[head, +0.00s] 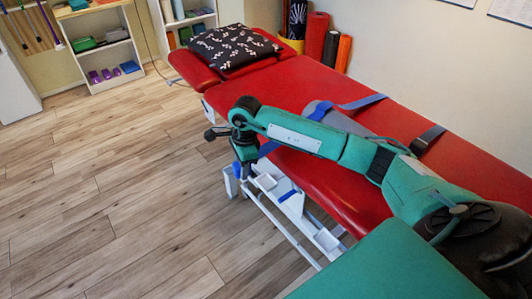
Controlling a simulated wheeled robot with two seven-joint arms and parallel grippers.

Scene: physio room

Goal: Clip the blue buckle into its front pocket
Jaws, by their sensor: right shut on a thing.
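The red treatment table (295,185) runs diagonally across the head view. A blue strap (361,101) crosses a grey padded form on the table, passes behind my right arm and shows again at the near edge. My right gripper (241,167) is at that near edge, pointing down, shut on what looks like the blue buckle at the strap's end; the fingers and wrist hide most of it. White pocket-like holders sit on the table's side frame below and right of the gripper; one has a blue mark (288,196). The left gripper is out of view.
A dark strap (427,139) crosses the table farther right. A patterned black pillow (232,48) lies at the far end. Shelves (105,45) and rolled mats (317,37) stand at the back. The wooden floor (110,200) at left is clear.

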